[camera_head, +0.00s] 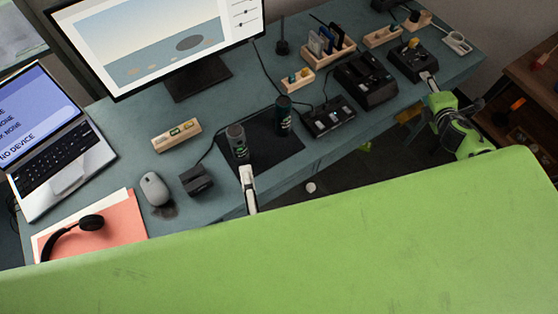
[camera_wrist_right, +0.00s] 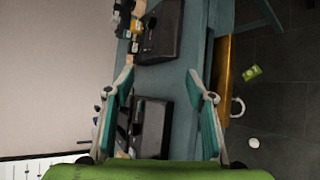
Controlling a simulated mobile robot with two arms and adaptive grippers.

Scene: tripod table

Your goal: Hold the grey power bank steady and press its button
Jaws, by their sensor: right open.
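A grey cylinder (camera_head: 238,144), which looks like the grey power bank, stands upright on a black mat (camera_head: 262,158) near the desk's front edge. A button on it is too small to make out. My left gripper (camera_head: 246,170) is just in front of the cylinder's foot; whether it touches it or is shut is not clear. My right gripper (camera_head: 427,76) is at the desk's far right, by a black device (camera_head: 412,60). In the right wrist view my right gripper (camera_wrist_right: 160,78) is open, with a dark box (camera_wrist_right: 152,128) below between its fingers.
A darker can (camera_head: 284,116) stands on the mat right of the grey cylinder. Black devices (camera_head: 365,80) and wooden holders (camera_head: 300,78) line the desk's right side. A small black box (camera_head: 196,180) and a mouse (camera_head: 155,190) lie left of the mat.

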